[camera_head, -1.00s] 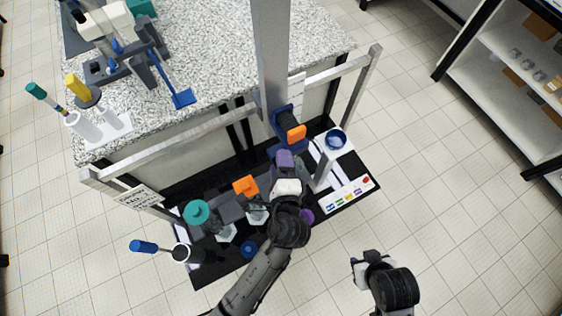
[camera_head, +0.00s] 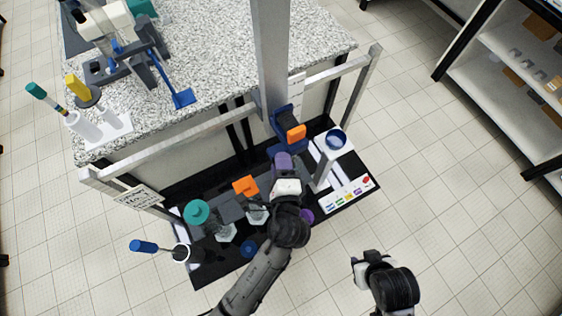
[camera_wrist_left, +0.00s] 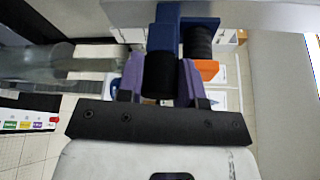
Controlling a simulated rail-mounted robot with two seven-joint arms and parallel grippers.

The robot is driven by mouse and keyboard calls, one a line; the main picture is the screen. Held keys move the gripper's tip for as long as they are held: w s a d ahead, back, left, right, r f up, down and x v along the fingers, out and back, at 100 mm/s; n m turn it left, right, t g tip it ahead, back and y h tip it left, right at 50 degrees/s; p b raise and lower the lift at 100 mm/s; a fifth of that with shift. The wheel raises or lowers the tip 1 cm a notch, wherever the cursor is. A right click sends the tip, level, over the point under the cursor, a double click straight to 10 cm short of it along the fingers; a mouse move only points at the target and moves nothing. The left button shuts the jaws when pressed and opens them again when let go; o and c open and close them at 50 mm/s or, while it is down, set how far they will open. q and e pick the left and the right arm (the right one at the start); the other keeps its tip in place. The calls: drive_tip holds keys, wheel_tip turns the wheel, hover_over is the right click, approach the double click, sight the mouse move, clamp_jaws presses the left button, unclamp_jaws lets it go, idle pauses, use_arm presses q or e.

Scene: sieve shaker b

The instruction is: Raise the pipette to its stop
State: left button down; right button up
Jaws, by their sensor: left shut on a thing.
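On the tall metal column (camera_head: 271,60) sits a blue carriage (camera_head: 278,122) with an orange knob (camera_head: 296,133). My left gripper (camera_head: 283,163), with purple fingers, is just below and in front of it. In the left wrist view its fingers (camera_wrist_left: 163,85) are shut on a black handle (camera_wrist_left: 160,89) under a blue block (camera_wrist_left: 163,35); the orange part (camera_wrist_left: 208,70) is just right. A blurred glassy shape (camera_wrist_left: 75,64) is at the left; I cannot tell if it is the pipette. My right gripper (camera_head: 362,268) hangs apart over the floor, its jaws unclear.
The black tray (camera_head: 215,276) below holds a teal-topped item (camera_head: 196,212), an orange block (camera_head: 246,186) and a white stand with a blue cup (camera_head: 336,139). A blue-handled tool (camera_head: 143,246) leans out left. Metal rails (camera_head: 160,145) border the bench (camera_head: 215,50).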

use_arm(q)
drive_tip(key=shift+r, duration=0.15)
wheel_tip(320, 180, up, 24)
drive_tip(key=p, duration=2.3)
drive_tip(key=shift+r, duration=0.3)
drive_tip(key=c, duration=1.2)
unclamp_jaws()
drive_tip(key=o, duration=0.4)
drive_tip(key=shift+s+f, duration=0.1)
drive_tip(key=shift+f, duration=0.1)
drive_tip(key=s, duration=0.4)
drive_tip(key=s+d+r, duration=0.1)
drive_tip(key=s, duration=0.8)
drive_tip(key=shift+s+d+r, duration=0.2)
drive_tip(key=shift+s+d, duration=0.05)
drive_tip(key=shift+d, duration=0.1)
